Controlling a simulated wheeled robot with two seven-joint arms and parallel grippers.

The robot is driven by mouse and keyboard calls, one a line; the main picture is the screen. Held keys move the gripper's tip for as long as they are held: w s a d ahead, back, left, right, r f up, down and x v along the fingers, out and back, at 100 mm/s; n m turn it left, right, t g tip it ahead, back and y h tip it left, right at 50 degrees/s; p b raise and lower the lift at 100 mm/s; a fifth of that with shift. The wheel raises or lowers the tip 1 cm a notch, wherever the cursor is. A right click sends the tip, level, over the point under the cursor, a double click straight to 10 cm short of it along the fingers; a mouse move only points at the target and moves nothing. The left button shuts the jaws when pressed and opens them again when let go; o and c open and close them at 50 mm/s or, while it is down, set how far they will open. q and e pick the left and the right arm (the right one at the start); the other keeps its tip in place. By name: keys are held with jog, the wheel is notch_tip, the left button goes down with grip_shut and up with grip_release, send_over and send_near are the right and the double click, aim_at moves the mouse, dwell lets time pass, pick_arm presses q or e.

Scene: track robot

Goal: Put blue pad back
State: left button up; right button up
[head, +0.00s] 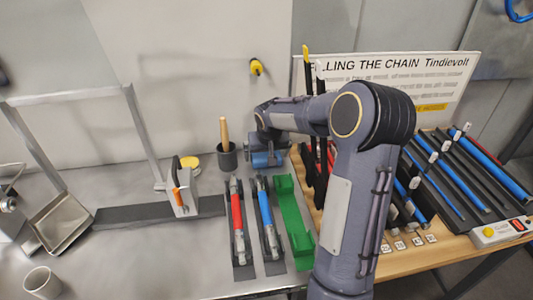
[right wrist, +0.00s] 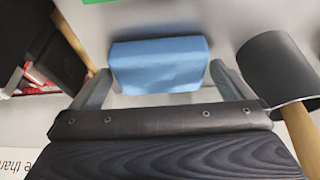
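The blue pad (right wrist: 160,66) is a small block in the right wrist view, between the two fingers of my right gripper (right wrist: 162,80). The fingers stand wide apart, one at each side edge of the pad. I cannot tell whether they press on it or only flank it. In the head view, the blue pad (head: 266,159) shows below my right gripper (head: 268,147), near the back of the grey table, right of the dark cup. I cannot tell whether it rests on the table. My left gripper is not in view.
The dark cup (head: 227,160) with a wooden handle stands close by on the left. Red (head: 238,220) and blue (head: 267,217) tools and a green tray (head: 293,218) lie in front. A wooden board (head: 420,255) with rods is at right. A metal frame (head: 142,135) stands at left.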

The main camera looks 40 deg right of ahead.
jog(key=shift+r, duration=0.1)
jog(key=shift+r, duration=0.25)
jog(key=v, duration=1.1)
jog(key=shift+s+r, duration=0.2)
jog(key=shift+r, duration=0.1)
jog(key=shift+a, duration=0.1)
jog(key=s+a+f+n+t+y+p, duration=0.1)
jog(key=s+a+n+y, duration=0.3)
jog(key=s+a, duration=1.7)
jog(key=s+f+y+p, duration=0.1)
jog(key=s+y, duration=0.1)
jog(key=s, duration=0.1)
jog(key=shift+t, duration=0.3)
jog(key=shift+s+f, duration=0.1)
